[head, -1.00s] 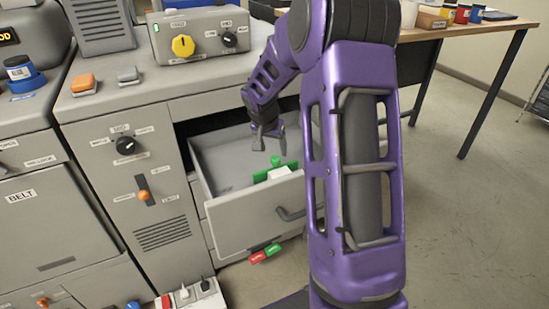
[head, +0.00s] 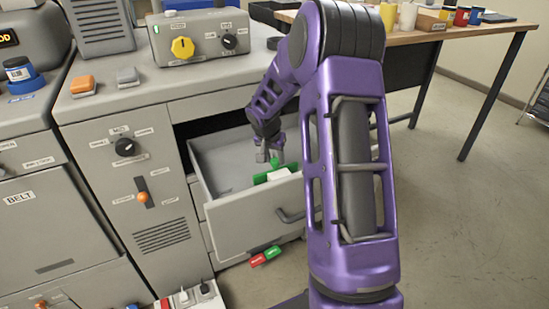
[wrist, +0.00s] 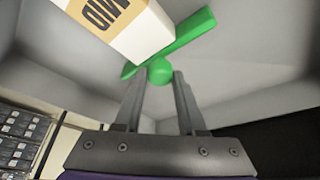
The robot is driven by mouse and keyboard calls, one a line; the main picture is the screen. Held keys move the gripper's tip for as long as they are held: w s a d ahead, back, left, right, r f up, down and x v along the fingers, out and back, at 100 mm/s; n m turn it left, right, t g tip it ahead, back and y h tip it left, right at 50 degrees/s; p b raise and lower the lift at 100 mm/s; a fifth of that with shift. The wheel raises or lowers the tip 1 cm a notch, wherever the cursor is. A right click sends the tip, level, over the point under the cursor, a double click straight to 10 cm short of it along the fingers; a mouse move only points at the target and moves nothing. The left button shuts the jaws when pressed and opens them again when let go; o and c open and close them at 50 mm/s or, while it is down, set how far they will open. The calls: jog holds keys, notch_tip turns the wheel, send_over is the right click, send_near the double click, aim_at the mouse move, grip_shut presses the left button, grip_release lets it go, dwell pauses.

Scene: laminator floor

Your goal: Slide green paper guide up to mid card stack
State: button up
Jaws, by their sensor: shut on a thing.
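The green paper guide (head: 261,179) stands in the open grey drawer (head: 250,222), a flat upright bar with a round knob. The wrist view shows its bar (wrist: 190,33) and knob (wrist: 160,72). The mid card stack (head: 280,174) is a white block beside it; in the wrist view the stack (wrist: 118,22) carries an orange label reading MID. Whether guide and stack touch I cannot tell. My gripper (head: 268,157) reaches down into the drawer. In the wrist view my gripper (wrist: 160,78) has its two fingers on either side of the knob, shut on it.
The drawer walls surround the gripper closely, and the drawer floor left of the guide is clear. The grey cabinet (head: 125,200) stands to the left. Red and green tags (head: 265,256) show below the drawer front. A wooden table (head: 440,30) stands behind at right.

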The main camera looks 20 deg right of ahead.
grip_shut()
dwell(0.8)
jog(key=shift+s+f+b, duration=0.15)
jog(key=shift+s+b, duration=0.15)
jog(key=shift+b, duration=0.3)
jog(key=shift+s, duration=0.2)
jog(key=o, duration=0.9)
grip_release()
jog(key=shift+s, duration=0.1)
jog(key=shift+r, duration=0.25)
